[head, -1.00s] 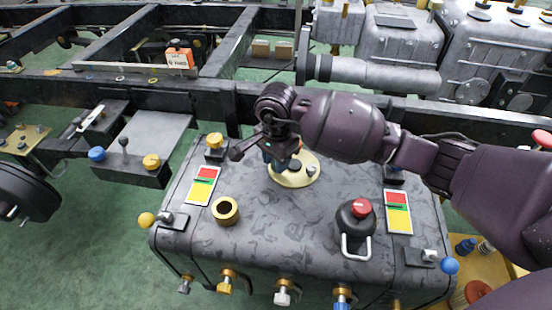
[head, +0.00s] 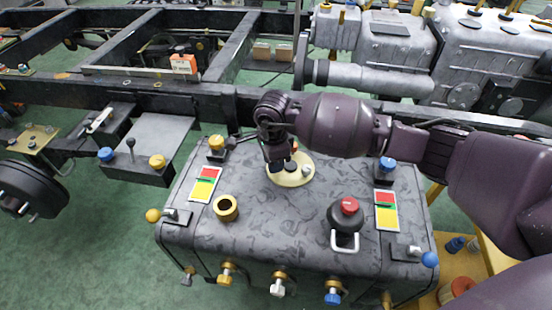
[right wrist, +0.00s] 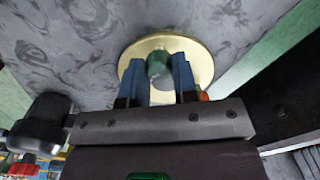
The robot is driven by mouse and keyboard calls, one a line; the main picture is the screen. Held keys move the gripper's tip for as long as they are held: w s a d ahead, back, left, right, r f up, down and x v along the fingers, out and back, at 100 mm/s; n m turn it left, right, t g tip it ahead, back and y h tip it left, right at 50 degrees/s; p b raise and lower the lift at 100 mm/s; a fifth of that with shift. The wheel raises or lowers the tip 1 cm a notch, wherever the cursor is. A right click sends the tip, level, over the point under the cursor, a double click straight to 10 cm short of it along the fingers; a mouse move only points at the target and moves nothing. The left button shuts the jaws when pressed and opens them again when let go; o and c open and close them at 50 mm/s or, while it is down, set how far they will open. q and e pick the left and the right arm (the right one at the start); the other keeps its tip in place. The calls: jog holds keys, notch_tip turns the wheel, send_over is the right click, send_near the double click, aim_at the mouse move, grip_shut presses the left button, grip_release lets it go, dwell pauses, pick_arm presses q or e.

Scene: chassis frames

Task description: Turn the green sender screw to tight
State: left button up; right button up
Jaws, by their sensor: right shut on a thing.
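The green sender screw (right wrist: 157,65) stands on a round brass plate (right wrist: 200,58) in the right wrist view. My right gripper (right wrist: 158,72) has its two blue fingers on either side of the screw and is shut on it. In the head view the brass plate (head: 284,181) lies on top of the grey mottled tank (head: 270,225). There my right gripper (head: 279,163) comes down over the plate, and the arm hides the screw. A small stud shows beside the gripper on the plate. My left gripper is not in view.
A black cap with a red top (head: 345,214) and a brass ring (head: 226,208) stand on the tank top. Red-and-yellow panels (head: 386,212) and blue and yellow knobs (head: 216,143) sit near its sides. A black frame rail (head: 190,98) runs behind.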

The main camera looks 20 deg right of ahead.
jog(key=m, duration=0.1)
jog(key=m+p, duration=0.1)
jog(key=m, duration=0.1)
jog(key=shift+r+p, duration=0.3)
jog(key=shift+r, duration=0.05)
jog(key=m+p, duration=0.2)
jog(key=m, duration=0.1)
jog(key=shift+m, duration=0.3)
jog(key=shift+m+p, duration=0.5)
jog(key=shift+m, duration=0.3)
jog(key=shift+a+f+m+p, duration=0.1)
jog(key=shift+f+m+p, duration=0.15)
jog(key=shift+m+p, duration=0.75)
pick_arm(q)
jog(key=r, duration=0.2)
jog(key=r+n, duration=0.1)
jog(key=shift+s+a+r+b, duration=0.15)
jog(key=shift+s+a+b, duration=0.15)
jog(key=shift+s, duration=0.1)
pick_arm(e)
jog(key=shift+m, duration=0.5)
jog(key=shift+f, duration=0.15)
jog(key=o, duration=0.9)
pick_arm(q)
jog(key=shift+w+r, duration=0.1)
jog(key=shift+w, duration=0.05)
pick_arm(e)
jog(key=shift+o, duration=0.2)
